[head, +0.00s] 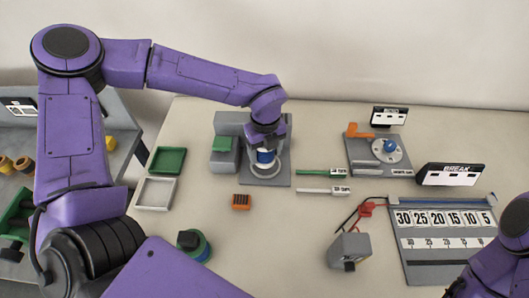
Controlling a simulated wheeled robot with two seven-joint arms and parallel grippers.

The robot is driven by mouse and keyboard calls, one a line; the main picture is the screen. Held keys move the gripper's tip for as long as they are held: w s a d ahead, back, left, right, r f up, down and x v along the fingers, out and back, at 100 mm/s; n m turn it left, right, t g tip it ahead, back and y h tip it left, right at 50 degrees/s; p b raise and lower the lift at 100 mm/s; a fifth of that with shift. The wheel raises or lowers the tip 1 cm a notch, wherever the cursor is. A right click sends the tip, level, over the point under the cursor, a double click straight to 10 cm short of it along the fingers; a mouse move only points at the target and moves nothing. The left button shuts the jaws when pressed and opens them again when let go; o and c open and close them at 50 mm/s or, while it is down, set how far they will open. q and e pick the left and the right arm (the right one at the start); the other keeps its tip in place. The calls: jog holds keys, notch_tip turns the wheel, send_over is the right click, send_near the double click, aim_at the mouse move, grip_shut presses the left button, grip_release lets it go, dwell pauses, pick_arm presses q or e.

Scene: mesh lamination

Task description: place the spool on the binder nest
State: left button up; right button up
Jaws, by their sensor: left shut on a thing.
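My left gripper (265,147) points down over a grey station (280,178) in the middle of the table. It is shut on a small blue and white piece (265,157), which looks like the spool. The piece is at a pale round ring on the station's plate; I cannot tell whether it rests there or hangs just above. A second grey station (362,156) at the right back has a pale disc (380,155) with a blue part on it. I cannot tell from lettering which station is the binder nest. My right arm shows at the lower right, its gripper out of view.
Green (167,160) and white (155,193) trays lie left of the middle station. An orange block (241,202), a grey box with leads (350,250) and a numbered board (425,270) lie nearer. A round green and blue piece (197,244) is at the front.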

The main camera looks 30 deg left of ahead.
aim_at(266, 157)
pick_arm(q)
jog(key=f, duration=0.2)
jog(key=w+f, duration=0.1)
jog(key=shift+a+f+p, duration=0.1)
jog(key=shift+f+p, duration=0.2)
jog(key=shift+f, duration=0.3)
jog(key=shift+s+f, duration=0.1)
jog(key=shift+s, duration=0.05)
jog(key=o, duration=1.2)
jog(key=shift+r, duration=0.35)
notch_tip(266, 157, up, 11)
jog(key=shift+f+b, duration=0.15)
jog(key=shift+b, duration=0.75)
jog(key=shift+r, duration=0.5)
